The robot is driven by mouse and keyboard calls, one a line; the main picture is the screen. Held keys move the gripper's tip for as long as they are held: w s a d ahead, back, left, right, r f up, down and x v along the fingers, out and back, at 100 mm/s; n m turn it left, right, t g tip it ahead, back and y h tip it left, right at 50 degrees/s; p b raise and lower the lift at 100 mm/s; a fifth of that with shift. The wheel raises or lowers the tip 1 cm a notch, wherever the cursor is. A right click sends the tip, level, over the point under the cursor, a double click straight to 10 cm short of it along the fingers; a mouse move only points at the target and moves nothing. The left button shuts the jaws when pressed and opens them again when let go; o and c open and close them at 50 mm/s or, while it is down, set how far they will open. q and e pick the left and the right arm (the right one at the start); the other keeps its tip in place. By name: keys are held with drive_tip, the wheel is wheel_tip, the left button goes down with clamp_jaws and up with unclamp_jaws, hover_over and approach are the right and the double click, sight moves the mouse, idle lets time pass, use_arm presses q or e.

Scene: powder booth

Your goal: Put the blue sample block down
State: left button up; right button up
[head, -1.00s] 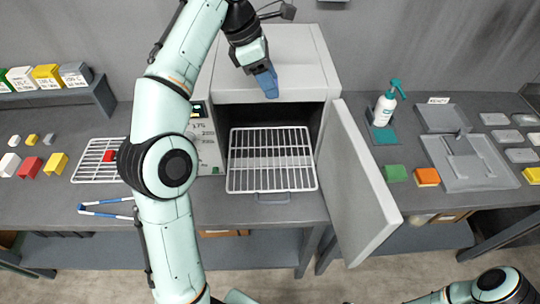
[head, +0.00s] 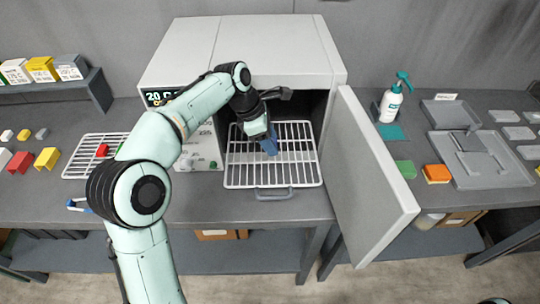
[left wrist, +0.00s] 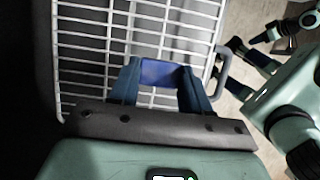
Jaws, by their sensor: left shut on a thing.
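My left gripper (head: 269,143) is shut on the blue sample block (left wrist: 162,73), which sits between its two dark blue fingers in the left wrist view. In the head view the fingers mostly hide the block. The gripper points down over the white wire rack (head: 246,176) at the mouth of the open oven (head: 250,60). I cannot tell whether the block touches the rack. The rest of the rack looks empty.
The oven door (head: 368,180) stands open to the right of the rack. A second wire rack (head: 80,157) with a red block (head: 102,150) lies left of the oven.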

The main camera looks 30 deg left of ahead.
sight(270, 160)
use_arm(q)
drive_tip(key=shift+f+b, duration=0.45)
drive_tip(key=shift+f, duration=2)
use_arm(e)
drive_tip(key=shift+s+f, duration=0.3)
drive_tip(key=shift+f, duration=0.3)
use_arm(q)
drive_tip(key=shift+f, duration=0.2)
drive_tip(key=o, duration=1.1)
drive_tip(key=p+v, duration=0.2)
drive_tip(key=v, duration=1)
drive_tip(key=shift+r, duration=0.25)
use_arm(e)
drive_tip(key=w+r, duration=0.1)
drive_tip(key=r, duration=0.2)
drive_tip(key=shift+w, duration=0.4)
